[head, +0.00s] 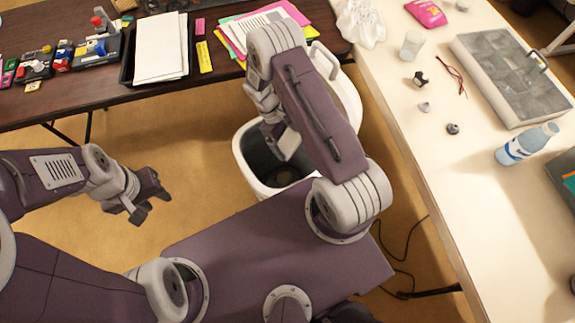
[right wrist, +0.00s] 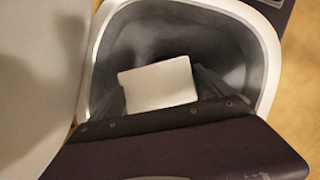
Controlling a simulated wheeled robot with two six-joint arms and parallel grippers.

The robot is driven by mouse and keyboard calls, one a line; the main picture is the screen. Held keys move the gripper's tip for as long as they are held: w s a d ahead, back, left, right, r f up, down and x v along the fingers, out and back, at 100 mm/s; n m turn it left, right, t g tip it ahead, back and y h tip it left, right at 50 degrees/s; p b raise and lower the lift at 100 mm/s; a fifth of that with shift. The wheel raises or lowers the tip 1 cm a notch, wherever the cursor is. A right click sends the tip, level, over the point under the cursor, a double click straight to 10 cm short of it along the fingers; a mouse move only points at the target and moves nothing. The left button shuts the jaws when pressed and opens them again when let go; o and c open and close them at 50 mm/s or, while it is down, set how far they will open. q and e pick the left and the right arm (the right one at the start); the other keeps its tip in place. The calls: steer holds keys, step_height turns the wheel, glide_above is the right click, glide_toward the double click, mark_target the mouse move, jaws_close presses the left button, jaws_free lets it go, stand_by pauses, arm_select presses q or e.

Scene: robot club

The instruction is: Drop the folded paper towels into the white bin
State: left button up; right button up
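The white bin (head: 243,168) stands on the floor between the two tables, with a dark interior. Its open mouth also fills the right wrist view (right wrist: 268,52). The folded paper towels (right wrist: 158,84) are a white block between the fingers of my right gripper (right wrist: 160,92), over the bin's mouth. In the head view the towels (head: 289,144) show pale below the right gripper (head: 276,136), partly hidden by my arm. My left gripper (head: 153,205) is open and empty, left of the bin over the floor.
A dark table (head: 150,99) at the back holds a paper tray, coloured sheets and small parts. A pale table (head: 480,190) on the right holds a bottle (head: 527,144), a grey case (head: 505,72) and small items. The bin's raised lid (head: 346,100) stands behind my right arm.

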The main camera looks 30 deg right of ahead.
steer(key=shift+o, duration=0.8)
steer(key=p+v, duration=0.1)
steer(key=v, duration=0.8)
steer(key=shift+r, duration=0.1)
step_height(320, 180, up, 17)
steer(key=t+p, duration=0.2)
steer(key=p, duration=0.4)
steer(key=s+a+r+m+t+y+p, duration=0.1)
steer(key=s+r+m+t+y+p, duration=0.15)
steer(key=s+r, duration=0.3)
steer(key=s+a+f+m+p, duration=0.1)
steer(key=s+a+m, duration=0.1)
steer(key=s+m, duration=0.2)
steer(key=shift+s+f+t, duration=0.2)
steer(key=shift+s+t, duration=0.15)
steer(key=shift+s, duration=0.7)
